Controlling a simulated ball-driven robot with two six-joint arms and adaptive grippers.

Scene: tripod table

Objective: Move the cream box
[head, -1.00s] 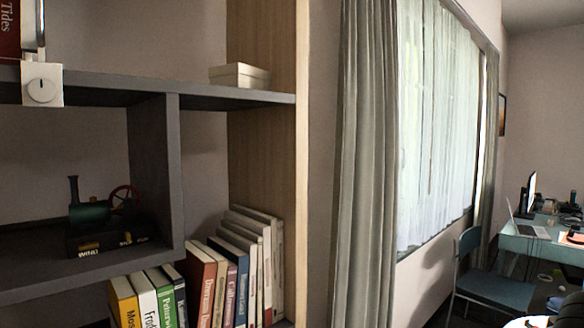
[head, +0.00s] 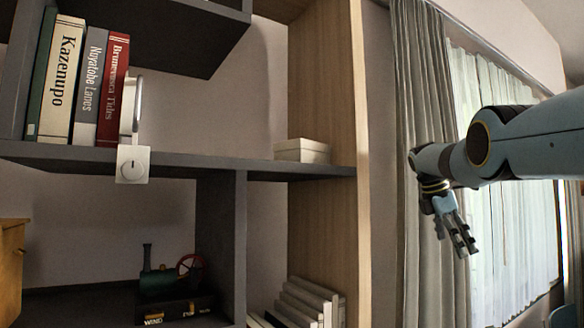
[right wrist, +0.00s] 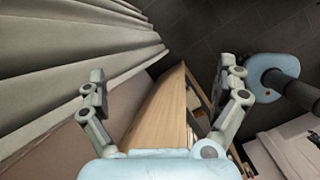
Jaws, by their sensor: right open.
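The cream box (head: 302,151) sits closed on the dark grey shelf, at its right end against the wooden side panel, in the head view. My right gripper (head: 464,246) hangs to the right of the shelf unit, in front of the curtain, fingers pointing down, well apart from the box. In the right wrist view its two fingers (right wrist: 168,92) are spread with nothing between them. I cannot make out the box in the right wrist view. My left gripper is not in view.
The wooden side panel (head: 333,90) stands between the box and my right gripper. Books (head: 84,85) and a white dial device (head: 132,164) are left on the same shelf. A model steam engine (head: 165,283) stands below. The shelf between dial and box is clear.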

